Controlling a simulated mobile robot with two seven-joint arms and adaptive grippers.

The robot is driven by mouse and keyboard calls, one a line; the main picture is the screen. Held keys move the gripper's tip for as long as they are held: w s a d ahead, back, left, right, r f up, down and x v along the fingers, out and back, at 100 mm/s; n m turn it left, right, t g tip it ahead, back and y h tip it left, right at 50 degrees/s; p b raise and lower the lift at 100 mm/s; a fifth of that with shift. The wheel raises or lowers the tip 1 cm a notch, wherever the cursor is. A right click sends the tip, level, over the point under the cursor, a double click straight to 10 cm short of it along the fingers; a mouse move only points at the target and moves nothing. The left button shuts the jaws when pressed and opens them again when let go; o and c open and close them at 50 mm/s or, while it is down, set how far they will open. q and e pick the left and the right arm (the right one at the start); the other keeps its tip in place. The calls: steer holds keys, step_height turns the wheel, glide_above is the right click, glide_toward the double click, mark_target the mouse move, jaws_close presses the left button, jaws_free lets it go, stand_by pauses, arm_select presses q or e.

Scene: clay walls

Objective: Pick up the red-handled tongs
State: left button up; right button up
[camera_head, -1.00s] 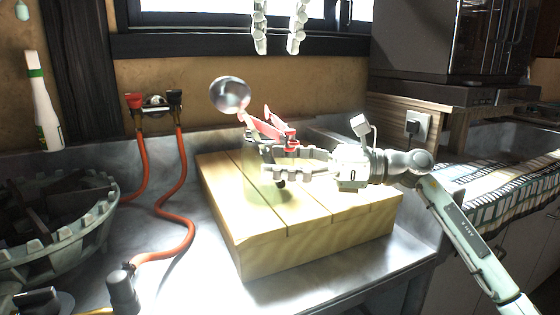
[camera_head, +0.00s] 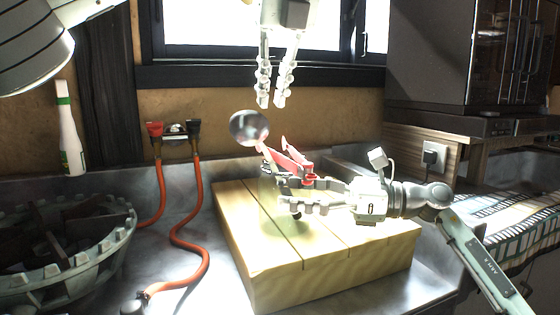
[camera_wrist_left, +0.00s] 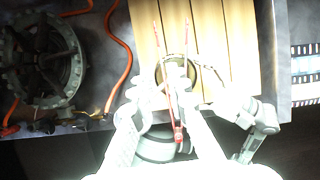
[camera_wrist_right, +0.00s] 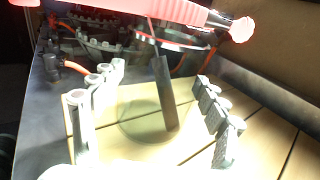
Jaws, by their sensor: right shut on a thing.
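The red-handled tongs (camera_head: 287,158) stand tilted in a see-through glass jar (camera_head: 268,203) on the wooden board. In the left wrist view the tongs (camera_wrist_left: 178,132) lie below my left gripper (camera_wrist_left: 175,78); in the right wrist view a red handle (camera_wrist_right: 150,10) crosses the top. My left gripper (camera_head: 272,103) points down above the tongs, open and empty, its fingers apart. My right gripper (camera_head: 284,192) reaches in from the right, its fingers on both sides of the jar (camera_wrist_right: 140,125). The jar's base is partly hidden.
A round metal ladle head (camera_head: 248,127) rises beside the tongs. The wooden board (camera_head: 330,250) is otherwise mostly bare. A window and wall stand behind.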

mark_target(278, 156)
arm_select(q)
steer(key=x, duration=0.9)
steer(key=shift+f, duration=0.4)
jaws_close()
steer(key=shift+r, duration=0.1)
